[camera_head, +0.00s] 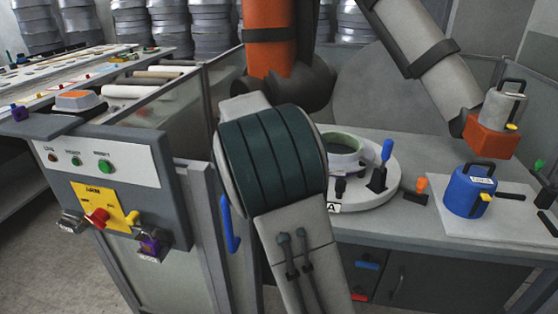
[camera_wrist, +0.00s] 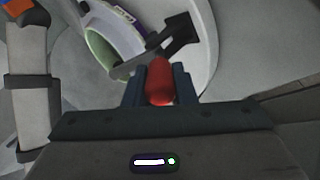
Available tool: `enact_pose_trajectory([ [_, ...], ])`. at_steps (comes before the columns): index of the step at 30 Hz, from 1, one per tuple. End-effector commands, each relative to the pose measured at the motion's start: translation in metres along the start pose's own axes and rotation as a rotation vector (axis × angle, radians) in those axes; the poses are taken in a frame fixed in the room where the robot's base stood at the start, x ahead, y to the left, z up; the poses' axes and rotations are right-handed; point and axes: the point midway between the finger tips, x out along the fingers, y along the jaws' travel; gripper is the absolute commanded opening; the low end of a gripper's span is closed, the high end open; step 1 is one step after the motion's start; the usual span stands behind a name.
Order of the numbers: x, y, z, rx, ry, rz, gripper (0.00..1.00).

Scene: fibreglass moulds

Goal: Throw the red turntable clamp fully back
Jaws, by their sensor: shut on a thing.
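The red turntable clamp shows in the wrist view as a red handle (camera_wrist: 160,84) with a dark metal bracket and lever beyond it. My gripper (camera_wrist: 159,76) is shut on the red handle, one dark finger on each side. The clamp sits at the rim of the white turntable (camera_head: 383,188), beside a round mould (camera_wrist: 103,50) with a pale green inside. In the head view my own arm covers my gripper and the red handle. I cannot tell the exact angle of the lever.
A blue-handled clamp (camera_head: 386,152) stands on the turntable's right side. An orange-handled clamp (camera_head: 420,186) is on the bench to its right. A blue canister (camera_head: 467,192) stands further right, and a grey canister (camera_head: 502,107) stands behind it. A control panel (camera_head: 110,185) is at left.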

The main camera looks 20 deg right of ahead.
Motion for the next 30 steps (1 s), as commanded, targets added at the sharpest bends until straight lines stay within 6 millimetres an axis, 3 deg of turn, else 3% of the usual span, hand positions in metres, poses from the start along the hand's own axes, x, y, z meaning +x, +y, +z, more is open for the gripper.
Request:
enact_pose_trajectory([
  [10,0.0,-0.001,0.001,-0.001,-0.002,0.002,0.0],
  [11,0.0,-0.001,0.001,-0.001,-0.002,0.002,0.27],
  [13,0.0,-0.001,0.001,-0.002,-0.001,0.002,0.46],
  [25,-0.001,0.0,0.0,-0.001,0.0,0.002,0.46],
  [30,-0.015,0.0,-0.001,-0.001,0.004,0.0,0.46],
])
